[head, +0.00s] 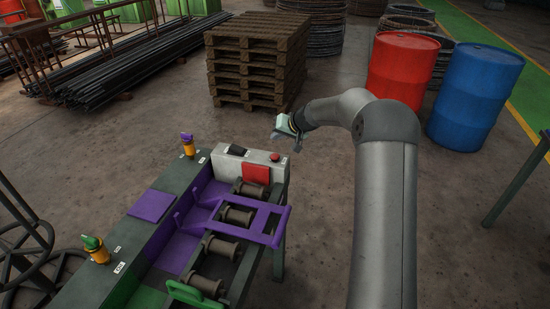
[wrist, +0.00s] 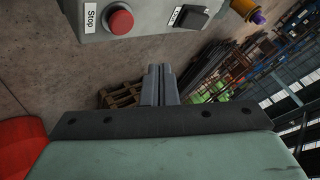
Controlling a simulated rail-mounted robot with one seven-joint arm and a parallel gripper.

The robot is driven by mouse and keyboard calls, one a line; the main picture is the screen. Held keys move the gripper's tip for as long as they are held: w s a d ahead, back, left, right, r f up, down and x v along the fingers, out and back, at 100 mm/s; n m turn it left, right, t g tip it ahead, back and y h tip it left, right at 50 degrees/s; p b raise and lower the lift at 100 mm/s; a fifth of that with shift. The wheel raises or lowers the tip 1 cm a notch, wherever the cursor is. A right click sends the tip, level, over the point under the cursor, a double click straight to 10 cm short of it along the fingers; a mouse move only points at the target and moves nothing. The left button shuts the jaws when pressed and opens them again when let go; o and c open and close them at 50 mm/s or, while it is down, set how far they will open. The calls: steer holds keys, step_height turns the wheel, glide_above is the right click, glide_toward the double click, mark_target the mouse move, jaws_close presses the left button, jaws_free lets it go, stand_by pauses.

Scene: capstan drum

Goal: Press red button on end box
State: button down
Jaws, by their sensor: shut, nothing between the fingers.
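The end box (head: 240,172) is a pale grey box at the far end of the bench, with a red button (head: 275,157) near its right end, a black switch and a red panel on its front. In the wrist view the red button (wrist: 120,21) is a round knob beside a "Stop" label, on the box (wrist: 150,28) at the top. My gripper (head: 294,145) is just right of the box in the head view, apart from the button. In the wrist view its fingers (wrist: 160,84) are shut together and empty, below the button in the picture.
A purple frame (head: 250,215) and rollers lie in front of the box. Lamps in orange holders (head: 188,147) stand on the bench's left side. Stacked pallets (head: 255,60), a red drum (head: 402,68) and a blue drum (head: 474,97) stand behind.

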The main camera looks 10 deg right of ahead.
steer(key=b, duration=0.2)
glide_above(277, 157)
step_height(277, 157, down, 4)
steer(key=shift+f, duration=0.25)
steer(key=shift+f+b, duration=0.35)
steer(key=shift+b, duration=0.3)
steer(key=shift+f+b, duration=0.2)
steer(key=shift+b, duration=0.1)
stand_by(0.9)
steer(key=shift+f+b, duration=0.3)
steer(key=shift+b, duration=0.2)
steer(key=shift+s+f+b, duration=0.1)
steer(key=shift+f+b, duration=0.4)
steer(key=shift+b, duration=0.15)
stand_by(0.7)
steer(key=shift+r, duration=0.1)
steer(key=shift+r+p, duration=0.3)
steer(key=shift+r, duration=0.55)
